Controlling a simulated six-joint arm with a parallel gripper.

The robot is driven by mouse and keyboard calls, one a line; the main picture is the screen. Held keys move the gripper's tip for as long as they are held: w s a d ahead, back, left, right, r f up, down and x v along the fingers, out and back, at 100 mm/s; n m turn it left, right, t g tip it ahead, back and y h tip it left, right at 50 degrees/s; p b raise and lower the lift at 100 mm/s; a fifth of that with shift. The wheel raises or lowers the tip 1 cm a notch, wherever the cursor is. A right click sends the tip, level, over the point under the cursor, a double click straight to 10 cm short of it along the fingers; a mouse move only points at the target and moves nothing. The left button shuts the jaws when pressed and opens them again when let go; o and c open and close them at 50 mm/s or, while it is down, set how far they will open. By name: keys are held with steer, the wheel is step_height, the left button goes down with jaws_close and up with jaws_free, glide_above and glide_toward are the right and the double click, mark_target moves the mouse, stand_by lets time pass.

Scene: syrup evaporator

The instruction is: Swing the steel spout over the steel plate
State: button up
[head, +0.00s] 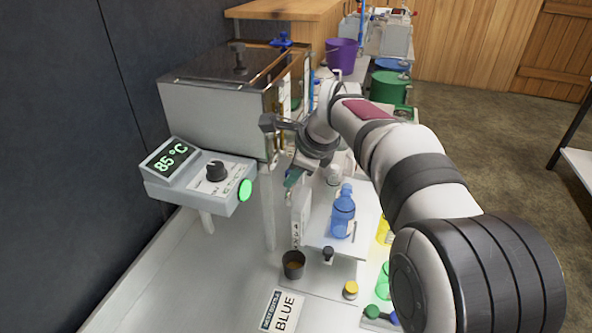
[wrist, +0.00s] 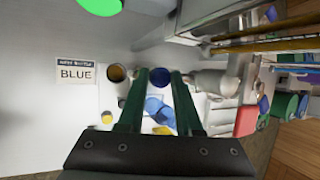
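My gripper (head: 291,181) is low in front of the steel evaporator box (head: 215,112), partly hidden by my wrist. In the wrist view its two green fingers (wrist: 159,76) stand apart with nothing held between them. I cannot clearly make out the steel spout in the head view, where my arm covers much of the box's front. In the wrist view a pale grey rounded piece (wrist: 212,82) lies just right of the fingers; I cannot tell if it is the spout. I cannot tell the steel plate from the other pale surfaces.
The control box (head: 205,180) reads 85 °C. A blue bottle (head: 343,214) stands on a pale raised shelf (head: 318,236). A dark cup (head: 293,264) of amber liquid and a BLUE card (head: 283,312) are nearer. A post (head: 268,215) stands left of the gripper.

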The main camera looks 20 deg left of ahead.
jaws_close()
steer(key=shift+d, duration=0.15)
steer(key=shift+w+d, duration=0.15)
steer(key=shift+d, duration=0.9)
steer(key=shift+w+d+r, duration=0.1)
steer(key=shift+w+d, duration=0.15)
steer(key=shift+d, duration=0.2)
steer(key=shift+w+d, duration=0.2)
steer(key=shift+d, duration=0.35)
